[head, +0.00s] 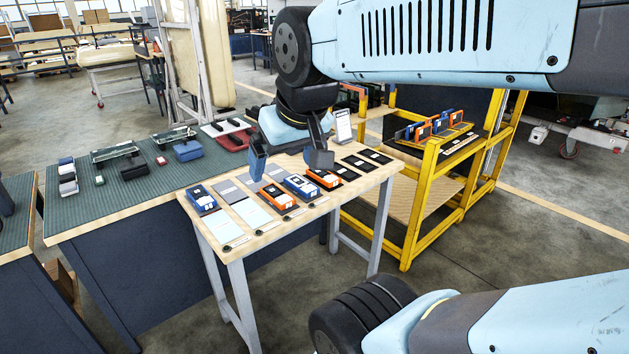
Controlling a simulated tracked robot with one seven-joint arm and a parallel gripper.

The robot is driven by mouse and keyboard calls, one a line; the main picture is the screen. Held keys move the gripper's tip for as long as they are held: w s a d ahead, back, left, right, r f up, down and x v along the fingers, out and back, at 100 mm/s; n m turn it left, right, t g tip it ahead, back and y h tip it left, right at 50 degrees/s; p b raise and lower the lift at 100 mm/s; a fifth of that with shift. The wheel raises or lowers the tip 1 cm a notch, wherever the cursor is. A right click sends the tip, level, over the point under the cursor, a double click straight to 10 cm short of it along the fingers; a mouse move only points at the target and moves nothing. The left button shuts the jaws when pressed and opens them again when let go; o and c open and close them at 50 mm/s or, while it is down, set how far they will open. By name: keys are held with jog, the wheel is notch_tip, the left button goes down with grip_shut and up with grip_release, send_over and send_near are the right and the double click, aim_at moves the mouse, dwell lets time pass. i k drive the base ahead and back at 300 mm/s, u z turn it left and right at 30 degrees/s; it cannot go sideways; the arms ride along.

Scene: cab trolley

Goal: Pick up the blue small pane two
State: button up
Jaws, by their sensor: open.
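Two blue small panes lie on the wooden-topped table (285,230). One blue pane (202,200) is at the left end, and the other blue pane (300,186) is near the middle, between two orange ones. I cannot read which of them is number two. My gripper (288,168) is open and points down over the table. Its two fingers are wide apart, with nothing seen between them. It appears above and behind the middle blue pane, and I see no contact.
An orange pane (277,197) and another orange pane (325,179) flank the middle blue one. Black slots (361,163) lie at the right. A yellow trolley (424,198) with blue and orange panes stands right of the table. A green-topped bench (110,205) is at the left.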

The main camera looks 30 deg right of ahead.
aim_at(304, 187)
jog(key=z, duration=0.25)
jog(key=k, duration=1.25)
jog(key=z, duration=0.7)
jog(key=i, duration=1)
jog(key=u, duration=0.05)
